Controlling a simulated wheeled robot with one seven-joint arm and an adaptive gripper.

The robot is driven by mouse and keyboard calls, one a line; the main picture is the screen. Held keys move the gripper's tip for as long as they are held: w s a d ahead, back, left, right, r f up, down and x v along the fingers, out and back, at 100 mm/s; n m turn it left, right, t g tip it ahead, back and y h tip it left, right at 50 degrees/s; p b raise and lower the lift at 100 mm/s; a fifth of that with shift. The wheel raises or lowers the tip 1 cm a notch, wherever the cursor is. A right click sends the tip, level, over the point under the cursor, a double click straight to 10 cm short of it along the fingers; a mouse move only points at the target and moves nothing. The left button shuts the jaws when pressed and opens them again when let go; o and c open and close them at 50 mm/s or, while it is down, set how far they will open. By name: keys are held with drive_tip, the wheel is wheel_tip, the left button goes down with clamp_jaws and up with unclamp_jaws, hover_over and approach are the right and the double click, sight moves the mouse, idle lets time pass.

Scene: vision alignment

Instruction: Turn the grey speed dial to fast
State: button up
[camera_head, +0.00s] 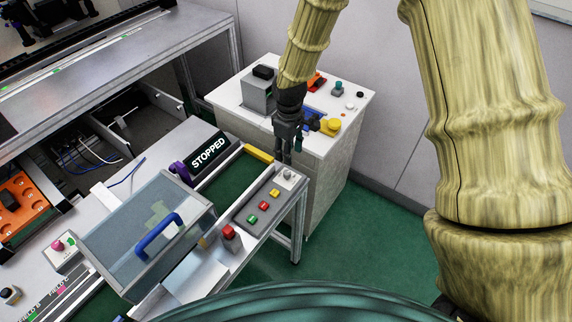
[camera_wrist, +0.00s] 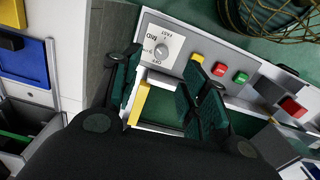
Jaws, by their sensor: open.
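The grey speed dial (camera_wrist: 162,51) sits on a white plate with lettering around it, at the end of a grey control panel (camera_wrist: 207,52). "MID" and "OFF" are legible; the dial's pointer setting is too small to tell. In the head view the dial (camera_head: 287,174) is small, just below my gripper (camera_head: 288,148). My gripper points down above the panel's far end, apart from the dial. In the wrist view my gripper (camera_wrist: 163,82) has its fingers spread with nothing between them, and the dial shows uncovered beyond the gap.
A yellow button (camera_head: 275,193), a red button (camera_head: 263,206) and a green button (camera_head: 252,219) line the panel. A red-topped switch (camera_head: 230,232) stands nearby. A "STOPPED" sign (camera_head: 208,150) and a clear cover with a blue handle (camera_head: 158,236) are left. A white cabinet (camera_head: 330,150) stands behind.

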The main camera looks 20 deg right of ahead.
drive_tip(key=p, duration=0.2)
hover_over(287, 172)
drive_tip(key=f, duration=0.5)
drive_tip(key=shift+w, duration=0.2)
drive_tip(key=shift+s+f, duration=0.2)
drive_tip(key=shift+f, duration=0.45)
drive_tip(key=shift+w+f+p, duration=0.1)
drive_tip(key=shift+f+p, duration=0.4)
drive_tip(key=shift+f, duration=1.2)
clamp_jaws()
